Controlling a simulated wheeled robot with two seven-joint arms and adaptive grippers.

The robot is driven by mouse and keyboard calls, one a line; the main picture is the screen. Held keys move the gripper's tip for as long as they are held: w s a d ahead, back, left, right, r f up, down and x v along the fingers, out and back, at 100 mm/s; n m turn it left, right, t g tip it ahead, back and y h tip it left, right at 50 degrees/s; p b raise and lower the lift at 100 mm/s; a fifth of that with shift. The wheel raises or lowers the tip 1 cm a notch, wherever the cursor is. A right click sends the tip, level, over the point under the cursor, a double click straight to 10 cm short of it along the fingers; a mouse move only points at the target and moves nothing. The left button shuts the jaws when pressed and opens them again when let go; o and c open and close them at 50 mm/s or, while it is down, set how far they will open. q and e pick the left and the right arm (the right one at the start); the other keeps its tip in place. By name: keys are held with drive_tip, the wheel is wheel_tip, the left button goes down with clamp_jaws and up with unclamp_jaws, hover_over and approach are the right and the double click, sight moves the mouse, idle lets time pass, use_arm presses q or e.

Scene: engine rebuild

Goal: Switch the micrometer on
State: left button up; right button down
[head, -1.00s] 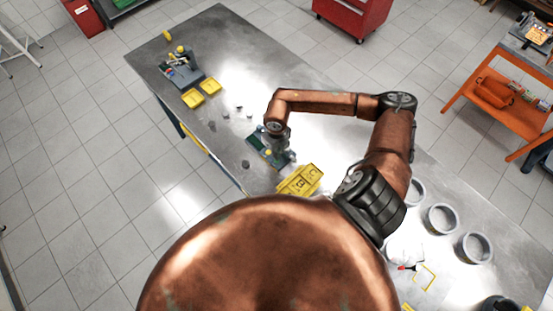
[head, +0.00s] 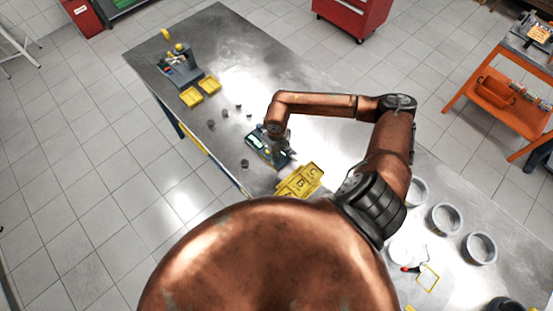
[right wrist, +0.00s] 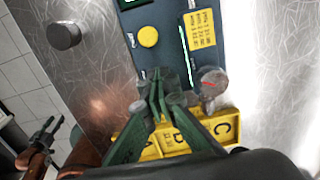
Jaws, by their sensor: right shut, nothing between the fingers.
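The micrometer (head: 256,143) is a dark blue-green unit on the metal bench, with pale green lit displays in the head view. In the right wrist view the micrometer (right wrist: 165,62) shows a round yellow button (right wrist: 148,37), a yellow printed label (right wrist: 198,30) and green-lit display edges. My right gripper (right wrist: 160,88) is shut and empty, its fingertips over the unit's near part, below the button in the picture. In the head view my right gripper (head: 279,146) partly covers the unit. Part of my left arm with dark fingers (right wrist: 45,132) shows at the lower left of the wrist view.
A yellow tray lettered A, B, C (right wrist: 178,137) lies close beside the micrometer. Small dark cylinders (head: 245,163) stand left of it. Two yellow bins (head: 191,96) and another device (head: 181,68) are farther back. Grey rings (head: 444,218) stand at the right.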

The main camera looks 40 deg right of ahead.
drive_tip(key=shift+s, duration=0.1)
drive_tip(key=shift+r+p, duration=0.5)
drive_tip(key=shift+r, duration=0.2)
drive_tip(key=shift+r+p, duration=1)
drive_tip(key=shift+r, duration=1.2)
